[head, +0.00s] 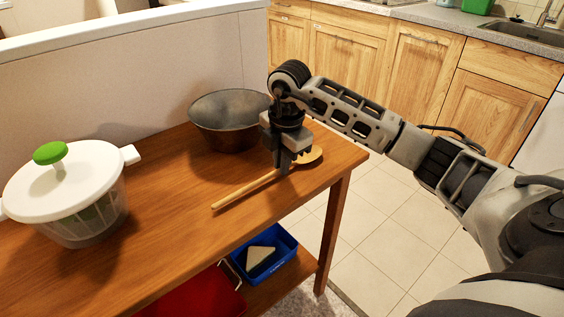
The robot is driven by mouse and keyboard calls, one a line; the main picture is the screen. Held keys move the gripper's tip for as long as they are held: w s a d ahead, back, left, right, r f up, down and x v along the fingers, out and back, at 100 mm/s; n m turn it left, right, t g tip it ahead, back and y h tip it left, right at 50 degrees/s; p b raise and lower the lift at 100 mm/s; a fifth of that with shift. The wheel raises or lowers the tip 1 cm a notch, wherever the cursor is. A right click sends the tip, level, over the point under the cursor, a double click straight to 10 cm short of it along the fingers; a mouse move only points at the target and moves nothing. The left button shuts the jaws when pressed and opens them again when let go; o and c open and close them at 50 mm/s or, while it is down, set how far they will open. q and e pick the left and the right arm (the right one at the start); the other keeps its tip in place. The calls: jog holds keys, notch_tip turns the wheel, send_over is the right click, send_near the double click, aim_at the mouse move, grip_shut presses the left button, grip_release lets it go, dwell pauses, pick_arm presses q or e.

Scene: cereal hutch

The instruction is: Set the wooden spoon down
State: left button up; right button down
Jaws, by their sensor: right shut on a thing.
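The wooden spoon (243,190) is at the right end of the wooden table, its handle toward the front left and its bowl toward the back right. My right gripper (284,172) points down and is shut on the wooden spoon near the bowl end. The fingers hide part of the handle. The spoon is at or just above the table top (180,205); I cannot tell whether it touches. My left gripper is not in view.
A dark metal bowl (228,118) stands just behind the spoon. A salad spinner (70,190) with a green knob stands at the left. The table's middle is clear.

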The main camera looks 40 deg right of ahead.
jog(key=shift+f, duration=0.2)
jog(key=shift+f, duration=0.1)
jog(key=c, duration=1.9)
grip_release()
jog(key=shift+f, duration=0.1)
jog(key=shift+c, duration=0.2)
jog(key=o, duration=0.4)
jog(key=shift+r, duration=0.3)
jog(key=r, duration=0.4)
jog(key=s+r, duration=0.1)
jog(key=r, duration=0.3)
jog(key=r+p, duration=0.1)
jog(key=r, duration=0.2)
jog(key=shift+s+r, duration=0.15)
jog(key=shift+r, duration=0.25)
jog(key=shift+s+f, duration=0.1)
